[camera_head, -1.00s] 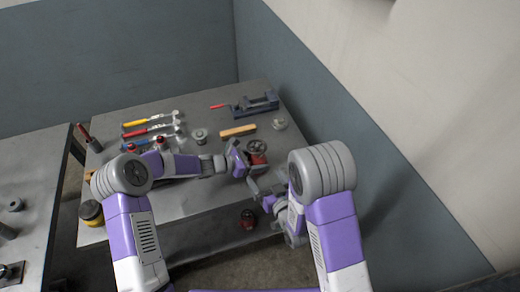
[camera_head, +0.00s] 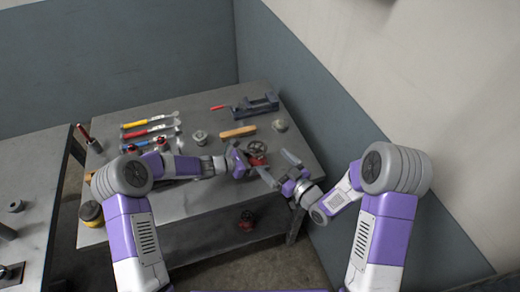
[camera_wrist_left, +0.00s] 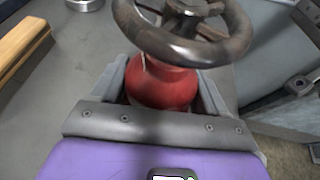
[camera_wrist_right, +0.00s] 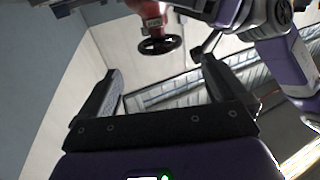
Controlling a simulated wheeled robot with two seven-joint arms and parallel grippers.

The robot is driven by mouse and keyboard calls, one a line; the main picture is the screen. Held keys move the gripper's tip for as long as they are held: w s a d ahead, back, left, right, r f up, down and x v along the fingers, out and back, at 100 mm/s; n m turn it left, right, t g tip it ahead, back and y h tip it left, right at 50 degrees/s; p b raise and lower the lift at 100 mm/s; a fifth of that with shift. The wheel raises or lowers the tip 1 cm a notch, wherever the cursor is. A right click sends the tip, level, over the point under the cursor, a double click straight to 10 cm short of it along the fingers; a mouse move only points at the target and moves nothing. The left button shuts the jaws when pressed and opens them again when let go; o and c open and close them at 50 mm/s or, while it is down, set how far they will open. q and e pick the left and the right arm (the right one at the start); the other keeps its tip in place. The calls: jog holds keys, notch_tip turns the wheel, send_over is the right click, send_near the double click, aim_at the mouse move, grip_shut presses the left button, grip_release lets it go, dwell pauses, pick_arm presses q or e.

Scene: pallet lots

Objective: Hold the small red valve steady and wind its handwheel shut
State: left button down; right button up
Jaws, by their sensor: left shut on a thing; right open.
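The small red valve (camera_head: 259,159) with its handwheel (camera_head: 257,147) is at the right part of the grey workbench (camera_head: 215,200). My left gripper (camera_head: 246,160) is shut on the valve's body. In the left wrist view the red body (camera_wrist_left: 165,86) sits between the two fingers, with the dark, spoked handwheel (camera_wrist_left: 185,45) above it. My right gripper (camera_head: 279,167) is open and empty, just right of the valve. In the right wrist view the handwheel (camera_wrist_right: 160,45) shows beyond the open fingers, apart from them. What lies under the valve is hidden.
Behind the valve are a wooden block (camera_head: 238,131), a blue vise (camera_head: 255,106) and round metal parts (camera_head: 199,137). Other red fittings (camera_head: 160,143) stand near my left forearm. A wall bounds the right.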

aim_at(258, 150)
jog(key=x, duration=0.8)
jog(key=shift+c, duration=0.4)
jog(key=c, duration=1)
jog(key=shift+s, duration=0.1)
jog(key=shift+s+a+m+t+h, duration=0.15)
jog(key=shift+m+t+h, duration=0.7)
jog(key=shift+h, duration=0.45)
jog(key=shift+w+a+m+t+h, duration=0.1)
jog(key=shift+m+t+h, duration=0.55)
jog(key=shift+m+h, duration=0.55)
jog(key=shift+a+m+t+h, duration=0.1)
jog(key=shift+m+t+h, duration=0.3)
jog(key=shift+m+h, duration=1)
jog(key=shift+n+h, duration=0.35)
jog(key=shift+h, duration=0.15)
